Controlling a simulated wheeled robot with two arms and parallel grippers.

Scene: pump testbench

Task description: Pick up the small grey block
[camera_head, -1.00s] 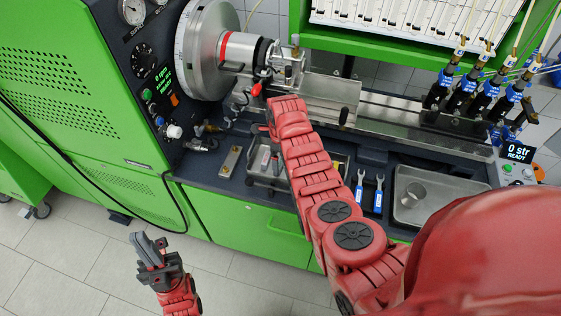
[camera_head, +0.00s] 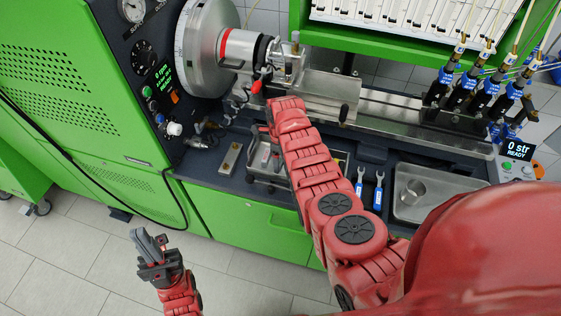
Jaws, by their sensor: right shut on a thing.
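My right arm reaches across the bench from the right and bends down over a shallow metal tray (camera_head: 251,178). My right gripper (camera_head: 263,163) shows only in part as dark pieces at the tray, beside my red forearm. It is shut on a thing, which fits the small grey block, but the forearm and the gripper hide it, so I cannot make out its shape. My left gripper (camera_head: 151,244) is low over the floor at the left, in front of the green cabinet. Its fingers look apart, with nothing between them.
Two blue-handled wrenches (camera_head: 368,188) lie right of my forearm. A larger metal tray (camera_head: 440,190) with a small cylinder (camera_head: 413,188) is further right. A chuck and shaft (camera_head: 240,48) stand behind.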

